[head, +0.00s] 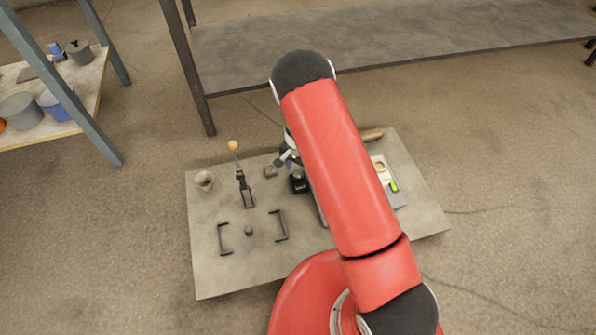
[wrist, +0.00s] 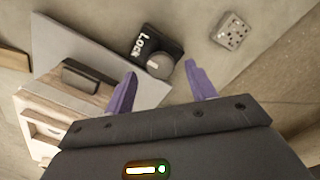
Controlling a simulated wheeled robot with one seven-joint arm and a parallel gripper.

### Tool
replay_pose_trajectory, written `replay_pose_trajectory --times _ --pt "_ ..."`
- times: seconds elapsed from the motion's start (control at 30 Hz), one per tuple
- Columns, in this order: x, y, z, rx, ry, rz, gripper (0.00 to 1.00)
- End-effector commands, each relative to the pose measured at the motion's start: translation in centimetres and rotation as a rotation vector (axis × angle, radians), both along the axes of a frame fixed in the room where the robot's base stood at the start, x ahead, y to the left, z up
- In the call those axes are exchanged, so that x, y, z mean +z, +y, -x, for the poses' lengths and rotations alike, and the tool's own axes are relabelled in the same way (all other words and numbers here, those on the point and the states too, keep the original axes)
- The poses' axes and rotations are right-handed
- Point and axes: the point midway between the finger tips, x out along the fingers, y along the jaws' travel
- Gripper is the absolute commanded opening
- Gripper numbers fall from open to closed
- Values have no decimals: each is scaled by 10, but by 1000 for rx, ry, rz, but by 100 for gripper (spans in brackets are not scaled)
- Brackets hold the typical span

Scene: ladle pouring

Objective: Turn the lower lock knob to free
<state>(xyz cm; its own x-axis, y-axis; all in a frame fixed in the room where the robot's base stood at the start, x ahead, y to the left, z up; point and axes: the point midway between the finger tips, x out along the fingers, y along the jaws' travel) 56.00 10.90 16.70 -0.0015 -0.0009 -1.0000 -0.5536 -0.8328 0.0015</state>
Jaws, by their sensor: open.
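A black block labelled "Lock" with a round grey knob (wrist: 158,65) on it shows in the wrist view, just beyond and between my fingertips. A dark block (head: 299,184) on the table in the head view appears to be the same lock. My gripper (wrist: 161,71) is open, with one purple finger to each side of the knob in the picture. I cannot tell whether either finger touches it. In the head view my gripper (head: 287,156) is small and partly hidden by my red arm, close to the dark block.
A grey box with small holes (wrist: 231,31) lies right of the lock. A wooden panel with a dark handle (wrist: 68,100) is at left. The table (head: 210,275) also holds a yellow-tipped stand (head: 245,190), a small cup (head: 204,180) and dark brackets (head: 222,240). My arm hides part of the table.

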Motion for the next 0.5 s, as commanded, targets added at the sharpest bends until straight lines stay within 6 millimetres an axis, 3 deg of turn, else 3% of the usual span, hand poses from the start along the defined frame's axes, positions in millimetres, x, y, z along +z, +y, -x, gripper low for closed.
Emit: replay_pose_trajectory --times 0.2,0.5 --pt "-20 1 0 1 -1 -1 56" --pt "-21 1 0 1 -1 -1 53"
